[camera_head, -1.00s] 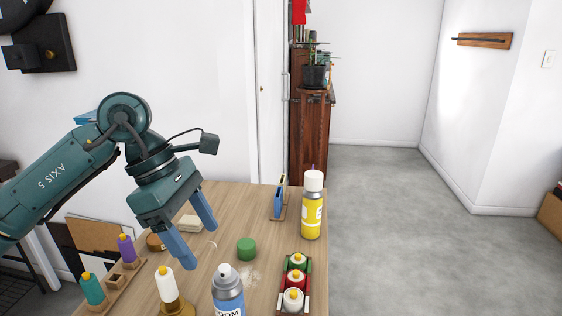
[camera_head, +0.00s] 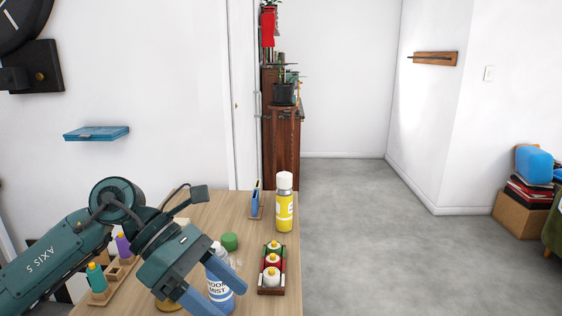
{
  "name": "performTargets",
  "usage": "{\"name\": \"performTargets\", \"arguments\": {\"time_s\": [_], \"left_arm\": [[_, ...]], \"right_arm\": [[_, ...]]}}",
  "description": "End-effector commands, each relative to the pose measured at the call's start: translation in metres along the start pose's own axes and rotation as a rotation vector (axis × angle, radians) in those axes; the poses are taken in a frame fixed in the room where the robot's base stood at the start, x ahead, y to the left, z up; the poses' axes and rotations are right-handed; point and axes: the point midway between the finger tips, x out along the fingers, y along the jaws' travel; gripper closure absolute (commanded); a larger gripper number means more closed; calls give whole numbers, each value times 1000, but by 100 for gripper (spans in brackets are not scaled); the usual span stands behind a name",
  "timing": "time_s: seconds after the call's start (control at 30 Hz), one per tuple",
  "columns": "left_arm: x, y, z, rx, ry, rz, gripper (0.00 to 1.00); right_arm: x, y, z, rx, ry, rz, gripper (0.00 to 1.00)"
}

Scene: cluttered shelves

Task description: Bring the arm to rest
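My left arm comes in from the left over the wooden table (camera_head: 187,213). My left gripper (camera_head: 225,285) has its two blue fingers spread apart, open, at the near part of the table. A white and blue spray can (camera_head: 219,290) stands behind the fingers and is partly covered by them. I cannot tell whether the fingers touch it. My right gripper is not in view.
A yellow bottle (camera_head: 284,210), a green lid (camera_head: 230,242), a tray of small bottles (camera_head: 272,282) and a rack with teal (camera_head: 96,278) and purple (camera_head: 123,245) bottles stand on the table. A dark cabinet (camera_head: 283,140) stands behind.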

Motion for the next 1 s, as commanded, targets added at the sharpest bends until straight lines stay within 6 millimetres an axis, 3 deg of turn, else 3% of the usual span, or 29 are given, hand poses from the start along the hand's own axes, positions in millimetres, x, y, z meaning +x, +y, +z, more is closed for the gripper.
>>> {"name": "performTargets", "arguments": {"time_s": [0.1,0.2,0.33,0.43,0.57,0.67,0.7,0.8,0.83,0.9,1.0], "left_arm": [[26,-15,25,-123,-249,-128,31],[36,-25,50,-292,-510,-247,31],[32,-19,70,-611,-884,-400,31],[21,0,64,-905,-1158,-497,31],[17,33,22,-1342,-1485,-592,31],[28,52,-35,-1714,-1711,-634,31],[37,55,-62,-1872,-1794,-644,31],[66,48,-132,-2252,-1968,-641,31],[75,43,-151,2329,1987,629,31],[96,27,-188,2232,1810,534,31],[121,3,-226,2121,1627,437,31]], "right_arm": [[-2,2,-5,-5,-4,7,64],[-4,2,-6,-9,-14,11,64],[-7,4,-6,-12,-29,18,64],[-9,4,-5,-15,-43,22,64],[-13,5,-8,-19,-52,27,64],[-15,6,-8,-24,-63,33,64],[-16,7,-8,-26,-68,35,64],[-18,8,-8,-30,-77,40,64],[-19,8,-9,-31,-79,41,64],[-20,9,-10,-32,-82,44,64],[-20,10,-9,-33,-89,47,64]]}}
